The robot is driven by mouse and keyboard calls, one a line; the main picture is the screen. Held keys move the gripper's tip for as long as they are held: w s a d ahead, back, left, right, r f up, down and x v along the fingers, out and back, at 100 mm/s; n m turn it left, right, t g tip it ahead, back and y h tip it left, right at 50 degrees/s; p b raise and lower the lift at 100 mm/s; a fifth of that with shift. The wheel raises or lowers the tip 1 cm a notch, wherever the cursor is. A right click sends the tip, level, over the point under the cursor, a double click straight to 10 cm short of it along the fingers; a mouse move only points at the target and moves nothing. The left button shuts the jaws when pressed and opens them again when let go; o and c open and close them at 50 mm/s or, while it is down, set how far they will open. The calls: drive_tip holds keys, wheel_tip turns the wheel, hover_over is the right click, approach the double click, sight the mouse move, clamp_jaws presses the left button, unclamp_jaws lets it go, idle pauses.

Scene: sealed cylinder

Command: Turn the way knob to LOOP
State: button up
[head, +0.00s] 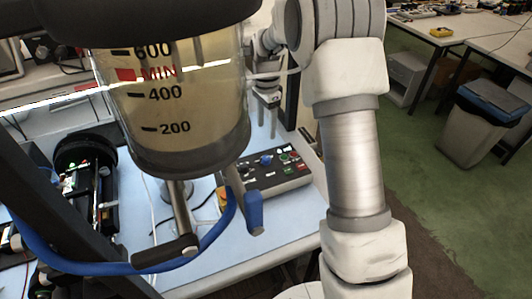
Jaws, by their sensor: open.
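A grey control box (272,184) lies on the light blue bench top, right of the cylinder. Its sloped face carries a blue knob (266,160), a black knob and several small buttons, green and red among them. The labels are too small to read, so I cannot tell which knob is the way knob or where it points. My gripper (268,131) hangs fingers down behind the box in the picture, above the bench. Its two fingers are apart with nothing visible between them. It appears clear of the knobs.
A clear cylinder (180,105) of yellowish liquid, marked 200 to 600 and MIN, fills the upper left. Black equipment (88,185) stands left. A bin (485,122) stands on the green floor.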

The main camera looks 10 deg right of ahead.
sight(266, 158)
wheel_tip(266, 158, down, 12)
drive_tip(key=shift+f+p, duration=0.2)
drive_tip(key=shift+p, duration=0.45)
clamp_jaws()
